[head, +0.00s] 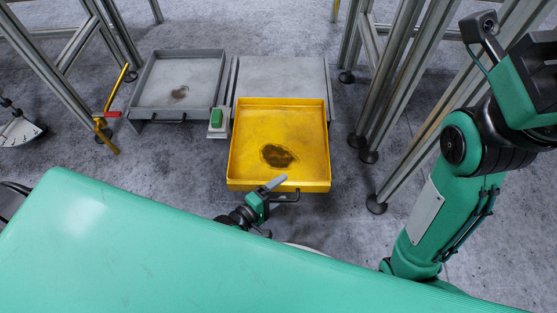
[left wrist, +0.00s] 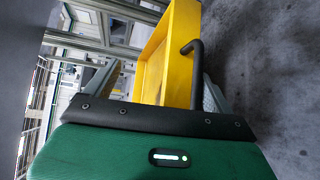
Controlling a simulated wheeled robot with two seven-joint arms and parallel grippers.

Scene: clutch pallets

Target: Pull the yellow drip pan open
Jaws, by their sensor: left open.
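The yellow drip pan (head: 250,125) stands out from a grey housing (head: 283,75) towards me, with a dark stain on its floor. Its black handle (head: 288,197) sticks out at the near wall. My left gripper (head: 272,188) is open at this handle. In the left wrist view the fingers of my left gripper (left wrist: 160,78) are apart; the handle (left wrist: 196,62) shows between them, nearer the right finger, with the yellow pan (left wrist: 152,65) beyond. I cannot tell whether a finger touches the handle. My right arm is at the right; its gripper is not in view.
A grey pan (head: 150,85) with a stain sits left of the yellow one. A green button box (head: 216,121) stands between them. Metal frame legs (head: 400,85) rise on the right and upper left. Floor in front is bare.

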